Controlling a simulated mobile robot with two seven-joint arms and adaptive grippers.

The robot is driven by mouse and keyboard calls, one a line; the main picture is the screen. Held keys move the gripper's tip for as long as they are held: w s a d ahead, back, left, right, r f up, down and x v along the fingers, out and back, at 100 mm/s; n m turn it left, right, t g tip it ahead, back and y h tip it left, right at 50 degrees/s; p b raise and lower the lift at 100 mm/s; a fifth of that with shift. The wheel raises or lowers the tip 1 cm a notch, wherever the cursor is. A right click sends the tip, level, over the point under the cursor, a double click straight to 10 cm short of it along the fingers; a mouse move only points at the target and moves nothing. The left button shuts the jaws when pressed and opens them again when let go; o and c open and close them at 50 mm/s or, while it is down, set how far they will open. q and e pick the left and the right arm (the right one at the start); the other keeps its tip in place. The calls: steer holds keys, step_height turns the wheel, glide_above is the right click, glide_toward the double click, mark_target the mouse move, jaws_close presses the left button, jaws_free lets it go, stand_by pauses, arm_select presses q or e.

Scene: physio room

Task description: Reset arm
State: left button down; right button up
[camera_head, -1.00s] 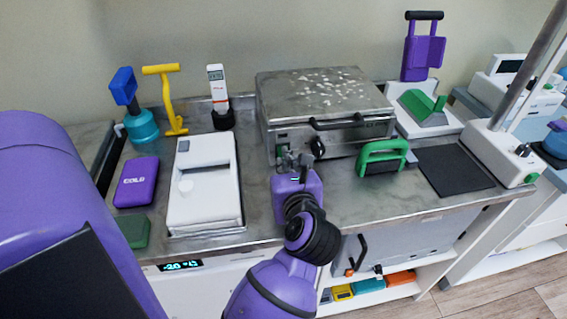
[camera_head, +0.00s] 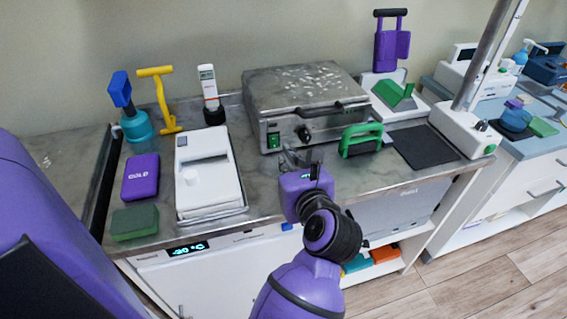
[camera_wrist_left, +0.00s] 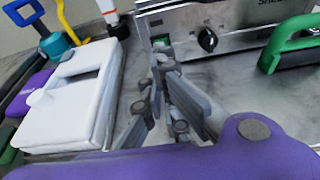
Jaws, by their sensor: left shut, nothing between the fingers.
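My left gripper (camera_head: 298,157) hangs over the front part of the steel worktop, just in front of the metal box unit. Its fingers also show in the left wrist view (camera_wrist_left: 160,78), drawn together with nothing between them. The metal unit (camera_head: 300,92) with a dark handle and knob stands behind the fingers. A green-handled tool (camera_head: 361,138) stands to the right of the gripper, apart from it. A white device (camera_head: 208,176) lies to its left. My right gripper is not in either view.
A purple cold pack (camera_head: 140,178), a green block (camera_head: 135,221), a blue-topped teal item (camera_head: 134,115) and a yellow tool (camera_head: 163,98) are at the left. A black mat (camera_head: 424,146) and a white base with a pole (camera_head: 465,128) are at the right.

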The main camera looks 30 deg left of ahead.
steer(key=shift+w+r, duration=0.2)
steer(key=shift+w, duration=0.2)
